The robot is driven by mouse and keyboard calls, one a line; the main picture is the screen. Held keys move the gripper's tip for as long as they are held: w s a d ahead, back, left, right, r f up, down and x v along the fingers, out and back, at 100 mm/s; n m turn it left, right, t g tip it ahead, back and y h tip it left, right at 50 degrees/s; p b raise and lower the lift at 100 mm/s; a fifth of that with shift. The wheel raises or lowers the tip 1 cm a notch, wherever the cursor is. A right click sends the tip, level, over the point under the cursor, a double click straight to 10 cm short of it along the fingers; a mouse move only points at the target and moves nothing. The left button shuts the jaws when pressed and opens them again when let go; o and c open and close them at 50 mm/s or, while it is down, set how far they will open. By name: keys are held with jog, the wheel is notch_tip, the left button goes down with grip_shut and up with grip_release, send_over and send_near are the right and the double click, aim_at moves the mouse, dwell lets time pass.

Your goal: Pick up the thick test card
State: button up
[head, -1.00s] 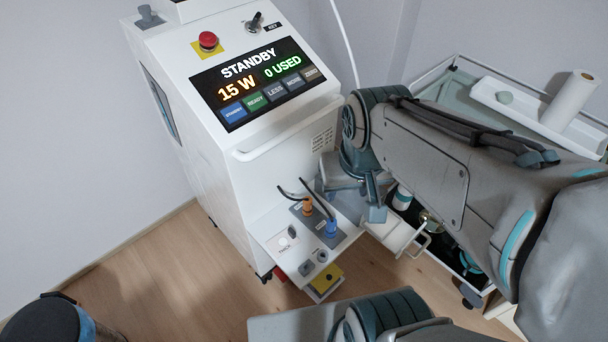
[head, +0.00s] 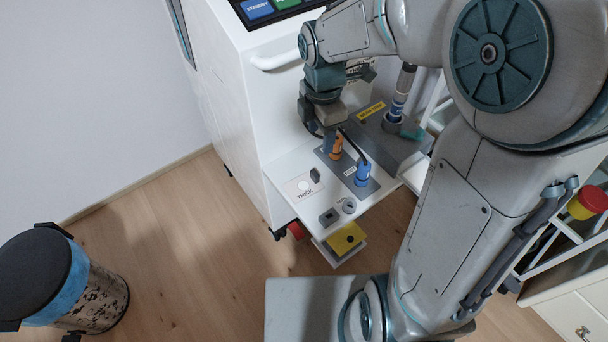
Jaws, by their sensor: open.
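A shelf (head: 280,205) juts from the white machine and carries a pale patch lettered THICK (head: 304,196). A small dark upright piece (head: 315,175) stands at the right end of this patch, beside a white round spot. I take the dark piece for the thick test card, but it is too small to be sure. My gripper (head: 328,135) hangs above and behind it, over the back of the shelf near the orange plug. The gripper is open and seems empty. Its fingertips are partly hidden by the wrist and the plugs.
An orange plug (head: 336,147) and a blue plug (head: 362,174) with black cables stand right of the card. A bin (head: 75,280) is at lower left; floor between is clear.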

notch_tip(320, 180, down, 2)
jog(key=n, duration=0.1)
jog(key=b, duration=0.3)
send_over(316, 173)
notch_tip(316, 173, down, 8)
jog(key=shift+a+f, duration=0.1)
jog(key=shift+a, duration=0.05)
notch_tip(316, 173, down, 5)
jog(key=shift+f+b, duration=0.1)
jog(key=shift+b, duration=1.05)
jog(key=shift+c, duration=0.3)
jog(key=c, duration=1)
